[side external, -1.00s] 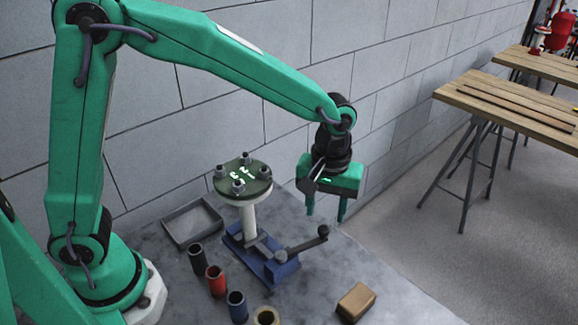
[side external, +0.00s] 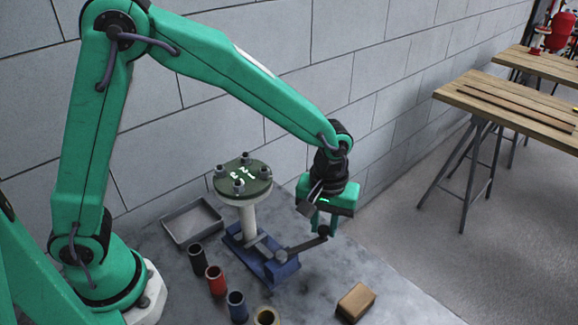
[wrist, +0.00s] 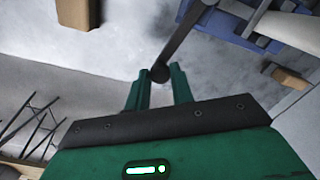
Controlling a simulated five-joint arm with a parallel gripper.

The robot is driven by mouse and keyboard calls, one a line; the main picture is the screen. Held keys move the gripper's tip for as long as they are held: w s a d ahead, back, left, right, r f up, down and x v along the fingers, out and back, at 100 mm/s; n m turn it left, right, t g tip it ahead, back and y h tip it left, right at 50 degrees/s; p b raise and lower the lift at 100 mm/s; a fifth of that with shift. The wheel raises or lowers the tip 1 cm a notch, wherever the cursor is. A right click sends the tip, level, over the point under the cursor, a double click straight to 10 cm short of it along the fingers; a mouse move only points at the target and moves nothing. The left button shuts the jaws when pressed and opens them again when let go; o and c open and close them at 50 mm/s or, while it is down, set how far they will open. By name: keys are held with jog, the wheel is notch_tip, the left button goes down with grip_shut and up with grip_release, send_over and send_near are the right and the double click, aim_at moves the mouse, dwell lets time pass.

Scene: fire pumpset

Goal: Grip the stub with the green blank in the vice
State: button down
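The stub (side external: 249,219) is a pale upright pipe with a dark green round blank (side external: 243,182) on top, carrying several bolts and bright markings. Its foot stands at the jaws of the blue vice (side external: 275,268). The vice's dark handle (side external: 303,246) slants up to the right and ends in a round knob (wrist: 160,73). My gripper (side external: 325,226) is down at that knob, pointing downward. In the wrist view my gripper (wrist: 159,80) has its two green fingers apart, with the knob showing between their tips. Whether they touch it I cannot tell.
A grey tray (side external: 193,222) lies behind the vice by the wall. Black (side external: 197,258), red (side external: 216,280) and blue (side external: 237,306) cups and a tan ring (side external: 266,316) stand in front. A brown block (side external: 356,301) lies front right. The bench between block and vice is clear.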

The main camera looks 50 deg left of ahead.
dwell(0.3)
jog(key=s+d+m, duration=0.3)
jog(key=d+m, duration=0.2)
jog(key=m, duration=0.2)
jog(key=shift+s, duration=0.2)
dwell(0.3)
jog(key=shift+d, duration=0.15)
jog(key=c, duration=1.2)
grip_release()
notch_tip(320, 180, up, 8)
jog(key=shift+f, duration=0.1)
